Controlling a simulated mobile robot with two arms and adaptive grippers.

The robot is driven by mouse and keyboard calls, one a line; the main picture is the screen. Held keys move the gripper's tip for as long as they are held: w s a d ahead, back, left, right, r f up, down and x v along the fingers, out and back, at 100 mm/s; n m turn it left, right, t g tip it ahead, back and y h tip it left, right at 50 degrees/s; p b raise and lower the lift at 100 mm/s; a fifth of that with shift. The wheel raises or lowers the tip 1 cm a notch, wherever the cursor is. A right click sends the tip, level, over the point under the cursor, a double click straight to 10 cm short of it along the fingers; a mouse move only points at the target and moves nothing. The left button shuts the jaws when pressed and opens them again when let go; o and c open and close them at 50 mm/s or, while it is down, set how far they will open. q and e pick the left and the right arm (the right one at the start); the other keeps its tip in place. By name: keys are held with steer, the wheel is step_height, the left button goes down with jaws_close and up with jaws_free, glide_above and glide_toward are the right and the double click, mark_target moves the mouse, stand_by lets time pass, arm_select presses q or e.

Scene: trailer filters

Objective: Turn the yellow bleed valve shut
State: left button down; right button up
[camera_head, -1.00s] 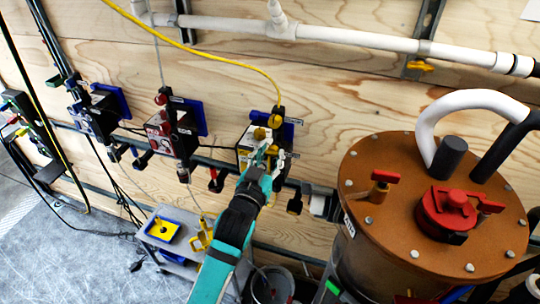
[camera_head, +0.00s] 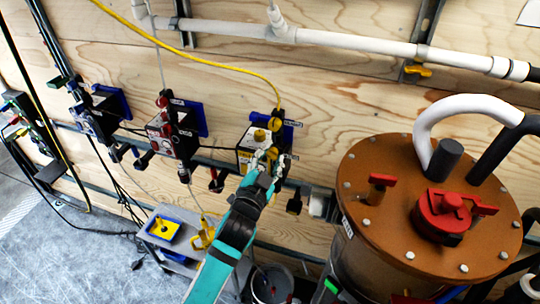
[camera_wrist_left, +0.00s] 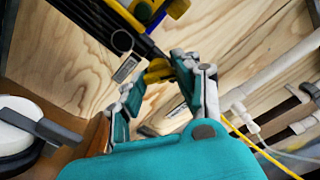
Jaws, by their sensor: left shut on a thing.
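My left gripper (camera_head: 266,162) reaches up from below to the yellow-marked filter unit (camera_head: 246,146) on the wooden wall. A round yellow knob (camera_head: 260,135) shows just above the fingers. In the left wrist view, a yellow valve part (camera_wrist_left: 157,70) sits between the tips of my left gripper (camera_wrist_left: 160,80), which is shut on it. The fingers hide part of the yellow bleed valve, so its exact angle cannot be told. My right gripper is in no view.
A brown tank lid (camera_head: 385,225) with red valves stands close at right. A red filter unit (camera_head: 172,135) and a blue filter unit (camera_head: 92,118) hang further left. A grey cart (camera_head: 160,250) stands below. A white pipe (camera_head: 350,42) runs along the wall above.

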arm_select(q)
steer(key=m+p, duration=0.1)
steer(key=m, duration=0.5)
steer(key=shift+m, duration=0.3)
steer(key=m+p, duration=0.1)
steer(key=m, duration=0.4)
steer(key=shift+d+f, duration=0.1)
steer(key=shift+f, duration=0.05)
steer(key=shift+m, duration=0.3)
steer(key=c, duration=0.9)
jaws_free()
steer(key=v, duration=1.2)
